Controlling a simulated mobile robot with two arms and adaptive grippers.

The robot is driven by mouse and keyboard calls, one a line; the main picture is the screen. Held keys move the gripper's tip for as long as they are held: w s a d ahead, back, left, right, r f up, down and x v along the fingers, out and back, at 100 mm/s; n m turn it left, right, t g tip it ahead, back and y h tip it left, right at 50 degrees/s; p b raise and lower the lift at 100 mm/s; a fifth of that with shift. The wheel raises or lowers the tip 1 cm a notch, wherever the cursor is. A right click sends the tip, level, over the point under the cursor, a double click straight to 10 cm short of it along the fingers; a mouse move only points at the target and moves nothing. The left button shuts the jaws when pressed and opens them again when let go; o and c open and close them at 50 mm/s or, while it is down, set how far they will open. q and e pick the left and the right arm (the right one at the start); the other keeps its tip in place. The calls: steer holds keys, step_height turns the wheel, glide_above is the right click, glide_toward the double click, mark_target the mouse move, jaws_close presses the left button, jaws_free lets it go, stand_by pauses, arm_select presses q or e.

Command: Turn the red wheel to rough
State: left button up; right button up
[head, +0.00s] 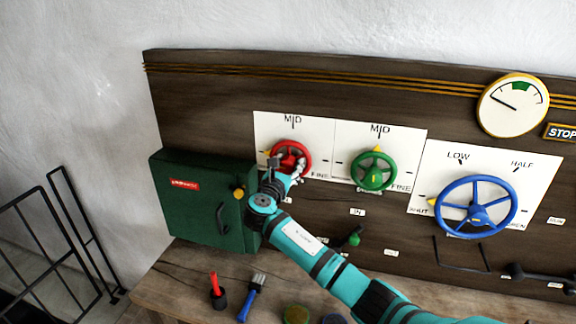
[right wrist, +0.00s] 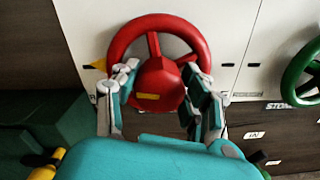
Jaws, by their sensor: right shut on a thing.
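The red wheel (head: 305,154) is on a white plate (head: 265,125) at the left of the dark panel. The plate reads MID above and FINE at lower right; its lower left is hidden by my arm and gripper. My right gripper (head: 286,169) is at the red wheel and shut on it. In the right wrist view the red wheel (right wrist: 160,23) shows from close by, with my right gripper's (right wrist: 161,80) fingers on either side of its hub. A yellow pointer (right wrist: 98,64) sticks out to the left of the rim, near a black mark. My left gripper is out of view.
A green wheel (head: 386,160) and a large blue wheel (head: 513,200) are to the right on the panel. A dark green box (head: 190,225) stands close at the left. A brush (head: 250,297) and a red-handled tool (head: 215,285) are on the bench.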

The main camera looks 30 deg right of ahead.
steer(key=shift+a+f+n, duration=0.1)
steer(key=shift+f+n, duration=0.15)
steer(key=shift+n, duration=0.75)
steer(key=o, duration=0.8)
steer(key=shift+c, duration=0.2)
steer(key=o, duration=0.4)
steer(key=shift+r, duration=0.15)
steer(key=shift+o, duration=0.2)
steer(key=v, duration=1.2)
